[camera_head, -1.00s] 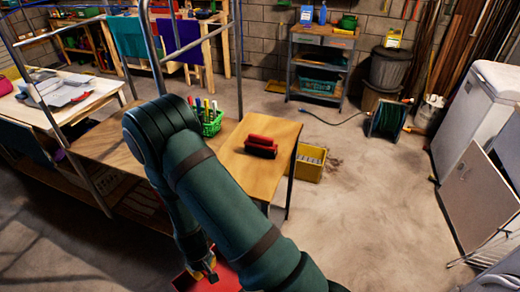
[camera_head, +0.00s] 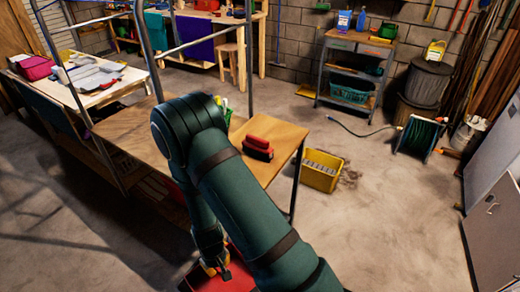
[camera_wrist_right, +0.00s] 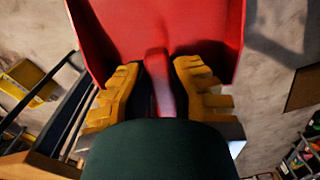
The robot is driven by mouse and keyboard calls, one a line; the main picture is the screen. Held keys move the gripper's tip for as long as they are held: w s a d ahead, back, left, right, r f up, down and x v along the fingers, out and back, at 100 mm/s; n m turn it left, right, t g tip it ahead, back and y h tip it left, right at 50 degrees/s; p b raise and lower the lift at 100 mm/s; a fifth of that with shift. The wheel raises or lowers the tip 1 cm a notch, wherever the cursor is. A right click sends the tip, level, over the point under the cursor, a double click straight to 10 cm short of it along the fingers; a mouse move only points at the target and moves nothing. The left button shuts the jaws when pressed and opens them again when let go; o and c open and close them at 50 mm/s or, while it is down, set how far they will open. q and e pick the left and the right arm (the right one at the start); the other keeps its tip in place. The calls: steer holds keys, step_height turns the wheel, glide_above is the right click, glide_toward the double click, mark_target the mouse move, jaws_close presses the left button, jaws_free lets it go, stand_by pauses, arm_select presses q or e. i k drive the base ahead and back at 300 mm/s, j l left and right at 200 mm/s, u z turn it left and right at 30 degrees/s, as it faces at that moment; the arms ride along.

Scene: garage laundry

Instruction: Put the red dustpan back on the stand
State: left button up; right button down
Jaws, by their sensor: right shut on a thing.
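The red dustpan (camera_head: 236,274) is at the bottom of the head view, partly hidden behind my right arm. It also fills the top of the right wrist view (camera_wrist_right: 205,25), with its handle (camera_wrist_right: 158,80) between the yellow finger pads. My right gripper (camera_head: 214,266) is shut on the handle and holds the dustpan low, in front of the wooden table. In the wrist view the right gripper (camera_wrist_right: 158,85) shows a pad on each side of the handle. I cannot tell which thing is the stand. My left gripper is not in view.
A wooden table (camera_head: 285,137) bears a red and black object (camera_head: 258,147). A yellow crate (camera_head: 321,172) stands on the floor to its right. A metal shelf unit (camera_head: 350,68) and dark bins (camera_head: 425,85) stand at the back. The concrete floor at right centre is open.

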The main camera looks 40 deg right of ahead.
mark_target(271, 141)
steer(key=k+l+u, duration=0.15)
steer(key=l, duration=0.25)
steer(key=l+u, duration=0.1)
steer(key=l, duration=0.25)
steer(key=k+l+u, duration=0.1)
steer(key=l, duration=0.3)
steer(key=k+l+u, duration=0.1)
steer(key=l, duration=0.3)
steer(key=k+l+u, duration=0.1)
steer(key=l, duration=0.3)
steer(key=k+l+u, duration=0.1)
steer(key=l, duration=0.3)
